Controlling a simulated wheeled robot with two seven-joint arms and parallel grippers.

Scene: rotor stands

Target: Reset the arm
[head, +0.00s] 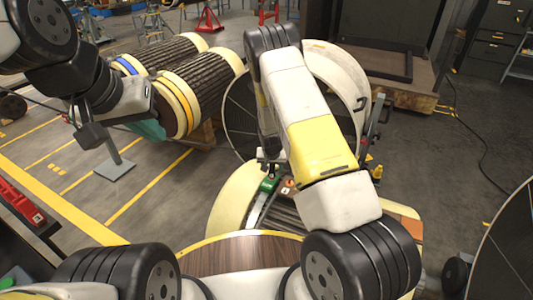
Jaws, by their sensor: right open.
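My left gripper (93,136) is at the left, a dark shape beside the rotors and above the floor. Its finger gap cannot be made out and no held object shows. My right arm (312,125) reaches up the middle of the head view and bends back down. My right gripper (268,168) is open, partly hidden behind the arm, just above a small green block (270,184) on a pale round stand (235,195). I cannot tell whether it touches the block. A small orange-brown piece (288,184) lies beside the block.
Two ribbed rotors (195,80) with cream ends lie on a stand at the upper left. A large cream-rimmed disc (340,75) stands behind my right arm. A wooden platform (405,92) and dark cabinets (497,35) are behind. The floor at right is mostly clear, with a cable (480,160).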

